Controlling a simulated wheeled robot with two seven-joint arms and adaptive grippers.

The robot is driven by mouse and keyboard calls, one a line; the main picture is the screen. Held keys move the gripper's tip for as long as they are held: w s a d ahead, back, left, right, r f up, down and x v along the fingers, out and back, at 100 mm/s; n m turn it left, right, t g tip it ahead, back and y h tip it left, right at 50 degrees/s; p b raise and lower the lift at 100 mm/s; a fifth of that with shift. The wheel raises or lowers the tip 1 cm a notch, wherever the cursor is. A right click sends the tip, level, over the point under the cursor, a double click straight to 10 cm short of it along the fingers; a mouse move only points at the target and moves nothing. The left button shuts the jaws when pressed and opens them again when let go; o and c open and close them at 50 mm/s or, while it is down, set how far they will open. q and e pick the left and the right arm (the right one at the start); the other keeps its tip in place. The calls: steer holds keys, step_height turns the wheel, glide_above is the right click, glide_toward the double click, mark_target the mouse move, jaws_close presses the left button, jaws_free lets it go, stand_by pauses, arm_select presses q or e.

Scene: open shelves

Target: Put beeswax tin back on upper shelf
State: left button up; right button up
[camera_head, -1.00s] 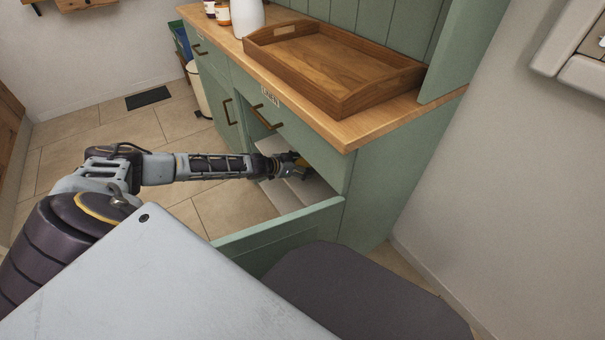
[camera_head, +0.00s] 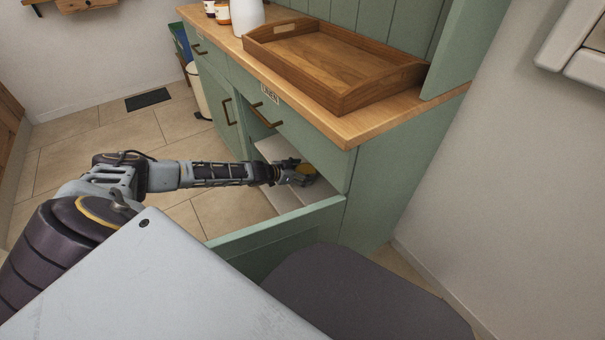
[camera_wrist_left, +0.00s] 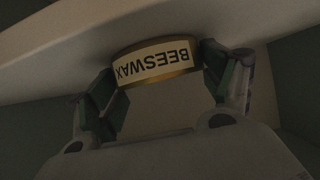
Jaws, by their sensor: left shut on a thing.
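The beeswax tin (camera_wrist_left: 155,62) is a short, round, gold tin with a pale label reading BEESWAX, upside down in the left wrist view. My left gripper (camera_head: 297,172) is shut on it, with a green-padded finger on each side. A pale shelf board (camera_head: 270,150) is beside the gripper. The board also shows close behind the tin in the wrist view (camera_wrist_left: 50,58); I cannot tell whether they touch. My right gripper is not in view.
The cabinet door (camera_head: 285,228) stands open below and in front of my left forearm. A drawer front (camera_head: 262,107) and the wooden worktop overhang the opening. A wooden tray (camera_head: 335,65) lies on the worktop.

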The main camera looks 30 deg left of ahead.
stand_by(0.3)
arm_select(q)
steer(key=o, duration=1.4)
steer(key=shift+c, duration=0.2)
steer(key=shift+r, duration=0.1)
steer(key=shift+s, duration=0.1)
